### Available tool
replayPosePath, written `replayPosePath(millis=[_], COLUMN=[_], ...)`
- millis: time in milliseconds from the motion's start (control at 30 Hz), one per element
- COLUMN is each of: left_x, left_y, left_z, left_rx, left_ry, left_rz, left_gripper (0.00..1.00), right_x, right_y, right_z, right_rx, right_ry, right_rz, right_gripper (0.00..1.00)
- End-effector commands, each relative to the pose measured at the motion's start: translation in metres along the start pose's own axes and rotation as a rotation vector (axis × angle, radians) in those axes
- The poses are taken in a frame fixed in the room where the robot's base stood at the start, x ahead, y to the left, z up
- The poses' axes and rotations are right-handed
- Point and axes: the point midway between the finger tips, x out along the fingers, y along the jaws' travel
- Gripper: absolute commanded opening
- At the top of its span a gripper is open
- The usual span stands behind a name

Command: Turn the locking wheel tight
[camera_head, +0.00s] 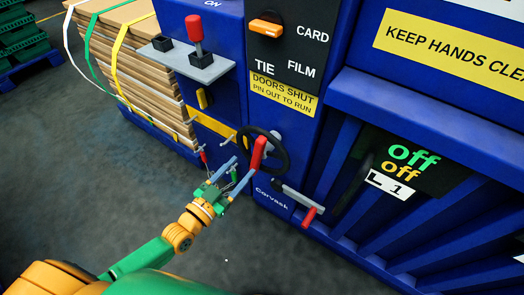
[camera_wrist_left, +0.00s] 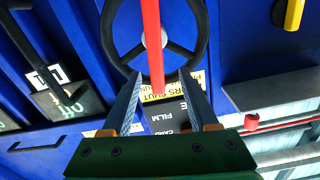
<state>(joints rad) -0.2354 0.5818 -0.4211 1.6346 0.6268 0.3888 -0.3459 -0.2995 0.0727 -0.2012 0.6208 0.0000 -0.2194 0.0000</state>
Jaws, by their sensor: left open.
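The locking wheel (camera_head: 285,155) is a black ring with spokes on the blue machine's front, with a red handle (camera_head: 258,154) across it. My left gripper (camera_head: 237,171) is open, just left of and below the wheel, with its blue-grey fingers pointing toward it. In the left wrist view, the wheel (camera_wrist_left: 199,35) fills the upper middle and the red handle (camera_wrist_left: 152,45) runs down between the fingertips (camera_wrist_left: 160,78). The fingertips overlap the wheel's lower rim in that view; I cannot tell whether they touch it. My right gripper is not in view.
A red-knobbed lever (camera_head: 195,30) stands on a grey shelf at upper left. A red-tipped latch handle (camera_head: 308,217) sticks out below right of the wheel. An orange switch (camera_head: 266,28) is above. Strapped cardboard (camera_head: 135,70) stands at left. The floor (camera_head: 110,190) in front is clear.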

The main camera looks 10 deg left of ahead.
Motion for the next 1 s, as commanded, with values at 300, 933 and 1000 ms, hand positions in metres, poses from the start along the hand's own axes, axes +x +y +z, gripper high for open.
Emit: replayPosePath(millis=[300, 933, 1000], left_x=[0.058, 0.068, 0.068], left_y=[0.000, 0.000, 0.000], left_z=[-0.004, -0.004, -0.004], left_rx=[-0.001, -0.002, -0.002], left_ry=[0.011, 0.006, 0.005], left_rz=[-0.001, 0.001, 0.001], left_gripper=[0.60, 0.00, 0.00], right_x=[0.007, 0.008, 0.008], right_y=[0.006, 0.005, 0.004], right_z=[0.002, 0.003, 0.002], right_rx=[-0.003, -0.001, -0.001], right_ry=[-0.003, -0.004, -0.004], right_rz=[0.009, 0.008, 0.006], right_gripper=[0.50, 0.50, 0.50])
